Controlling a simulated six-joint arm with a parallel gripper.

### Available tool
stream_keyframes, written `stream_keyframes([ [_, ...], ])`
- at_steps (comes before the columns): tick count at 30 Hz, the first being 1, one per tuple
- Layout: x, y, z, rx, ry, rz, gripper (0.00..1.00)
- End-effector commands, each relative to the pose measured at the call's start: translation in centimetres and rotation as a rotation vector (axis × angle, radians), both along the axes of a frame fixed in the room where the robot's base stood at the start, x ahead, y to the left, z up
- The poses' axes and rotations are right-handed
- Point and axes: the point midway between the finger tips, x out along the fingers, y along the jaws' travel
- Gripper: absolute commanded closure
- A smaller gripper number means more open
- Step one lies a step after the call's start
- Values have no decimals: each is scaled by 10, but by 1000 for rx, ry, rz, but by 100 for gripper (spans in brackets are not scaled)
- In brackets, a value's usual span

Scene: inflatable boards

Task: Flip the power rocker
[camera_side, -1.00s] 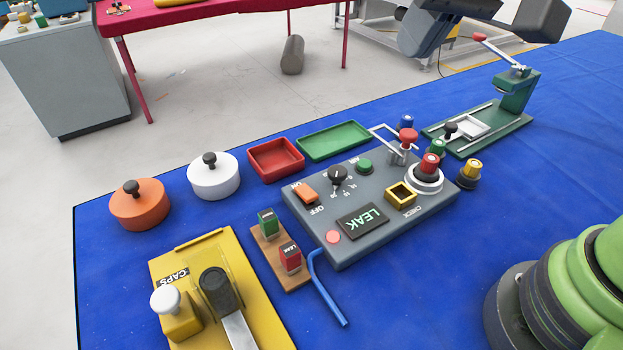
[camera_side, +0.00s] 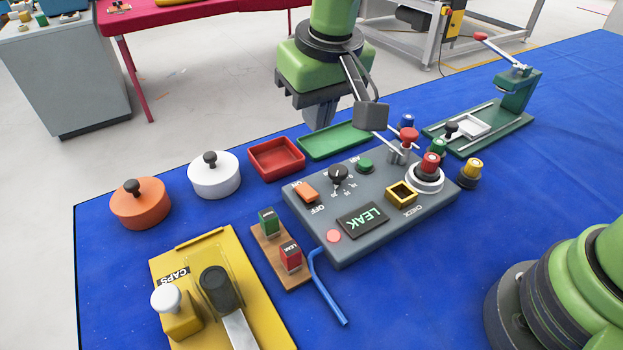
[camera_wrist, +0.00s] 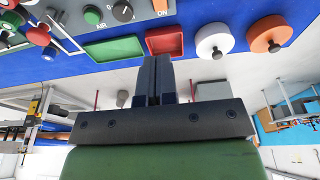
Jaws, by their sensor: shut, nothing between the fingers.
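The orange power rocker (camera_side: 306,192) sits on the left end of the grey control panel (camera_side: 345,258), between the ON and OFF labels. Its ON label and a sliver of orange also show at the top edge of the wrist view (camera_wrist: 160,6). The panel also carries a black knob (camera_side: 338,174), a green AIR button (camera_side: 365,166), a lit LEAK display (camera_side: 362,220) and a pink lamp (camera_side: 333,236). My gripper (camera_side: 320,122) is shut and empty, above and behind the panel near the green tray. Its two fingers (camera_wrist: 159,62) are together in the wrist view.
A red tray (camera_side: 276,158) and a green tray (camera_side: 335,140) lie behind the panel. White (camera_side: 214,178) and orange (camera_side: 140,206) lidded discs stand left. A wire guard (camera_side: 393,148) and red-topped fitting (camera_side: 430,165) rise at the panel's right. A yellow CAPS fixture (camera_side: 195,245) is in front.

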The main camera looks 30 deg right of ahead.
Motion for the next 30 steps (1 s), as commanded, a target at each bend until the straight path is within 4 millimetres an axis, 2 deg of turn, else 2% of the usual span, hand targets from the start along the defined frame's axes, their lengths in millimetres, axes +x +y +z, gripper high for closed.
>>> stream_keyframes([
  [5,3,-1,-17,-2,5,0,100],
  [17,20,-1,-98,-3,6,-1,100],
  [21,17,-1,-119,-1,5,0,100],
  [25,15,0,-131,0,3,0,100],
  [30,14,0,-137,1,2,-1,100],
])
